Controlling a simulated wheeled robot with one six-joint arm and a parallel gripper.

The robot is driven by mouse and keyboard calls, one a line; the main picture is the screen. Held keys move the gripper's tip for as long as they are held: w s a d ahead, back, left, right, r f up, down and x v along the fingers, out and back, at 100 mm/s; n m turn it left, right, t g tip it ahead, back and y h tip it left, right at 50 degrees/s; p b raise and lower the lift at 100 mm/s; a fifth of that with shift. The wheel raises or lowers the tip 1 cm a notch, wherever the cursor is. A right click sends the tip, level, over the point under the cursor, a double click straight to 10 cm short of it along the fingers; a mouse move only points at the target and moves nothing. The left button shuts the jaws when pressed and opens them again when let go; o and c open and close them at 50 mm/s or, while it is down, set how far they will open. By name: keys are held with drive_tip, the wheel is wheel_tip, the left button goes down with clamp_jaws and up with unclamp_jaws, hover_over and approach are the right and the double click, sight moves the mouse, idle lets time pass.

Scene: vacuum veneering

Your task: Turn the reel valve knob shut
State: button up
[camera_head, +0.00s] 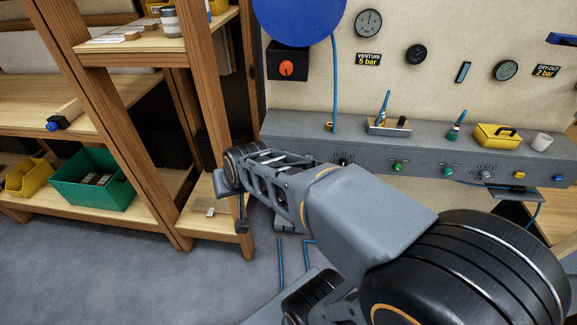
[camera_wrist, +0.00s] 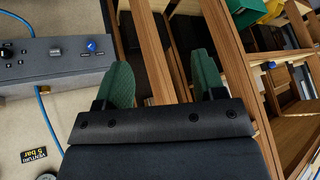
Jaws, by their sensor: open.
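No readable label marks the reel valve knob, so I cannot tell which knob it is. A blue knob (camera_wrist: 91,46) sits near the end of the grey console in the wrist view, left of my gripper (camera_wrist: 162,78). An orange-red knob (camera_head: 286,68) is on a black box below the blue reel (camera_head: 314,12) in the head view. My gripper's green-padded fingers are apart with nothing between them, and they touch neither knob. In the head view my arm hides part of the console's left end.
The grey console (camera_head: 300,125) carries several knobs, a yellow box (camera_head: 497,135) and a white cup (camera_head: 542,142). A blue hose (camera_head: 334,85) hangs from the reel. Wooden shelving (camera_head: 213,80) with a green bin (camera_head: 92,182) stands left, close to my gripper. Grey floor lies open at lower left.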

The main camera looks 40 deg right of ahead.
drive_tip(key=w+d+f+m+t+h+b, duration=0.25)
drive_tip(key=w+d+f+m+b, duration=0.2)
drive_tip(key=w+f+b, duration=0.35)
drive_tip(key=w+d+f+m+t+h+b, duration=0.2)
drive_tip(key=w+d+f+m+t+b, duration=0.15)
drive_tip(key=w+d+f+b, duration=0.45)
drive_tip(key=d+f+m+h+b, duration=0.7)
drive_tip(key=d+f+m+h, duration=0.25)
drive_tip(key=f, duration=0.25)
drive_tip(key=shift+y, duration=0.4)
drive_tip(key=b+x, duration=0.1)
drive_tip(key=x, duration=0.6)
drive_tip(key=b+x, duration=0.1)
drive_tip(key=x, duration=0.6)
drive_tip(key=shift+w+r+b, duration=0.2)
drive_tip(key=shift+b, duration=0.15)
drive_tip(key=shift+a, duration=0.1)
drive_tip(key=shift+c, duration=0.4)
drive_tip(key=c, duration=0.8)
drive_tip(key=shift+n, duration=0.25)
drive_tip(key=shift+c, duration=0.2)
